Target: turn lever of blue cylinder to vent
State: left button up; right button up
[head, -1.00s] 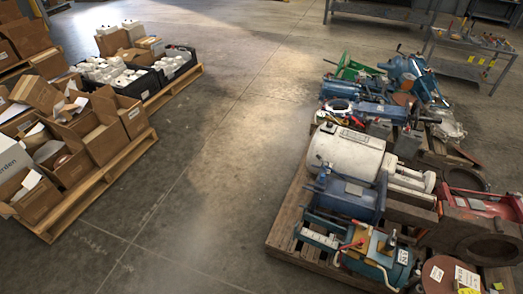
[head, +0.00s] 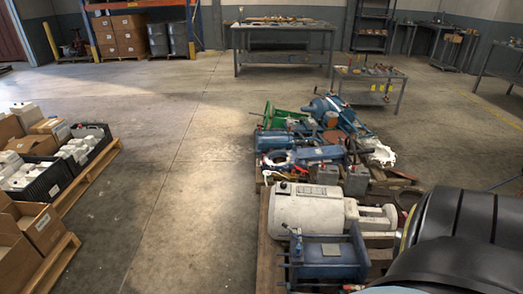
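A blue cylinder (head: 335,258) lies on the near part of the right-hand pallet, at the bottom of the view, with dark bars at its left end. Another blue, tube-like unit (head: 318,154) lies farther back on the pallet lots. I cannot tell which one is the blue cylinder of the task, and no vent lever can be made out on either. Neither of my grippers is in view. A large dark rounded shape, apparently part of my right arm, covers the lower right corner and hides what lies behind it.
A white tank (head: 305,210) lies beside the near blue cylinder. Pallets of boxes and black crates (head: 38,180) stand at the left. Clear concrete floor (head: 170,190) runs between the rows. A workbench (head: 285,48) and a small cart (head: 370,88) stand farther back.

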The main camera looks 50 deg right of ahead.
aim_at(294, 232)
jog(key=i, duration=2.8)
jog(key=z, duration=3.1)
